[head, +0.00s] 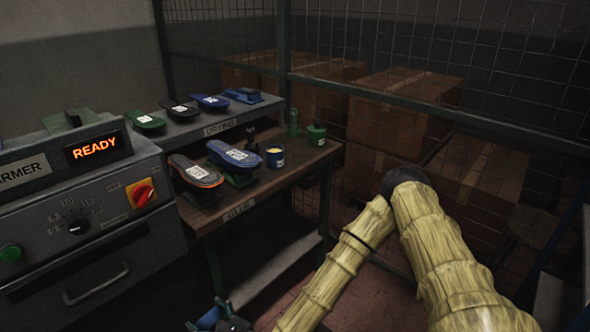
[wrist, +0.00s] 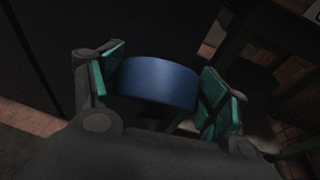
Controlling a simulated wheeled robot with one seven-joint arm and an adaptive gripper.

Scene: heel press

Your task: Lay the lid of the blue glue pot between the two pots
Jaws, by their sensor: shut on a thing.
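The blue glue pot (head: 275,159) stands without its lid on the glue bench, its pale yellow content showing at the top. The green pot (head: 316,136) stands behind it to the right, with its green lid on. A strip of bare bench top shows between the two pots. My gripper (wrist: 160,78) is shut on the round blue lid (wrist: 158,84), which sits between the two teal-padded fingers. In the head view the blue lid (head: 208,318) shows at the bottom edge, low in front of the bench and well away from the pots.
Shoes on stands (head: 234,155) fill the left of the glue bench (head: 245,207). A drying shelf (head: 222,122) with several soles is behind. A dark bottle and a green item stand near the pots. The warmer (head: 75,215) reads READY at left; a mesh fence closes the back.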

